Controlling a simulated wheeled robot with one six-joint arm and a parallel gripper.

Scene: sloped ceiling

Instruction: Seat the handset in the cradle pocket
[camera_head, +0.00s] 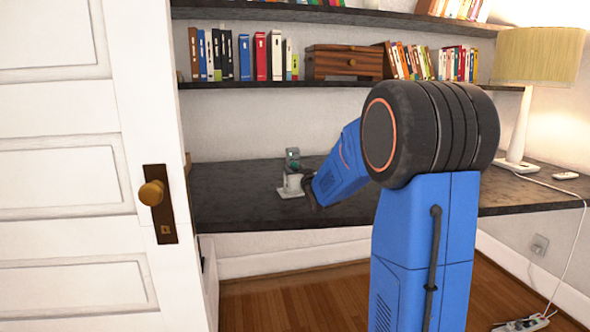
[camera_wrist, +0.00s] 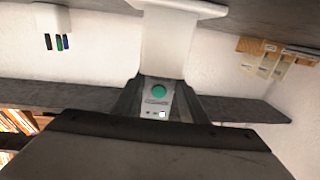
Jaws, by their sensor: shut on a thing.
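The handset (camera_wrist: 158,95), grey with a round green button, is between the fingers of my gripper (camera_wrist: 155,103) in the wrist view. The gripper is shut on it. In the head view the handset (camera_head: 292,159) shows as a small grey-green piece directly above the white cradle (camera_head: 292,183), which stands on a flat base on the dark desk. The wrist view is upside down, with the cradle (camera_wrist: 166,42) right against the handset's far end. The pocket is hidden, and I cannot tell whether the handset's lower end is in it. My gripper reaches in from the right.
The dark desk (camera_head: 235,190) is clear left of the cradle. A white door (camera_head: 75,200) stands at left. A shelf (camera_head: 245,85) with books and a wooden box runs above. A lamp (camera_head: 518,115) stands at right. A white pen cup (camera_wrist: 48,18) shows in the wrist view.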

